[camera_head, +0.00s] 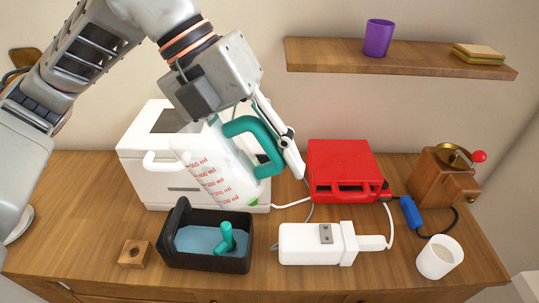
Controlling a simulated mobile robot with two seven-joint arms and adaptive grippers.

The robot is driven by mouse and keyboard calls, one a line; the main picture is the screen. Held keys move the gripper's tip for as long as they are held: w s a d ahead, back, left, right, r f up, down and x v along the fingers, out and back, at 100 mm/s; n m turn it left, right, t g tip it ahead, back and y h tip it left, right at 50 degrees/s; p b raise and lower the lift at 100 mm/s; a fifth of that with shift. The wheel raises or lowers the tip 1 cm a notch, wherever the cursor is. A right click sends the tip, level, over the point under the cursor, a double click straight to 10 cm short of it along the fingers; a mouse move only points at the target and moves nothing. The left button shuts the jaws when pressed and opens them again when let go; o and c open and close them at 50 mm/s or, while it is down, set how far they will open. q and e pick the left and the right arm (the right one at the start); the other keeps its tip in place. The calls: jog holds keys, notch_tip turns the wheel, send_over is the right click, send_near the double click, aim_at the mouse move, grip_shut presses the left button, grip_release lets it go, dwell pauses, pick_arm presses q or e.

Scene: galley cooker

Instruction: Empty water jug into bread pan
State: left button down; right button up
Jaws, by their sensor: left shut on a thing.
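The water jug (215,172) is a clear, whitish vessel with red ml markings and a teal handle (240,127). My left gripper (284,150) is shut on the handle and holds the jug tilted, above and behind the bread pan. The bread pan (210,263) is a dark, boxy pan at the front left of the counter. A flat blue surface that looks like water (195,239) shows inside it, with a teal paddle (227,238) standing up out of it. No stream between jug and pan can be made out. My right gripper is not in view.
A white appliance (135,150) stands behind the jug. A small wooden block (135,253) is left of the pan. To the right are a white device (300,245), a red appliance (340,160), a wooden grinder (440,180) and a white mug (437,260). A shelf (400,60) hangs above.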

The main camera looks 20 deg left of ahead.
aim_at(254, 187)
pick_arm(q)
jog(key=p, duration=0.1)
jog(key=y+p, duration=0.1)
jog(key=p, duration=0.1)
jog(key=shift+s+a+r+y, duration=0.15)
jog(key=shift+s+r+y, duration=0.05)
jog(key=shift+r+y, duration=0.1)
jog(key=shift+a+f+y+p, duration=0.1)
jog(key=shift+f+y+p, duration=0.2)
jog(key=shift+p, duration=0.1)
jog(key=shift+a+f+y, duration=0.15)
jog(key=shift+f+y, duration=0.15)
jog(key=shift+f, duration=0.15)
jog(key=f+y+b, duration=0.1)
jog(key=a+f, duration=0.1)
jog(key=f, duration=0.1)
jog(key=shift+w+f+y+b, duration=0.1)
jog(key=shift+f+y+b, duration=0.05)
jog(key=shift+y+b, duration=0.25)
jog(key=shift+a+f+y, duration=0.3)
jog(key=shift+f+y, duration=0.2)
jog(key=shift+a+f+y, duration=0.2)
jog(key=shift+f+y, duration=0.05)
jog(key=shift+y, duration=0.05)
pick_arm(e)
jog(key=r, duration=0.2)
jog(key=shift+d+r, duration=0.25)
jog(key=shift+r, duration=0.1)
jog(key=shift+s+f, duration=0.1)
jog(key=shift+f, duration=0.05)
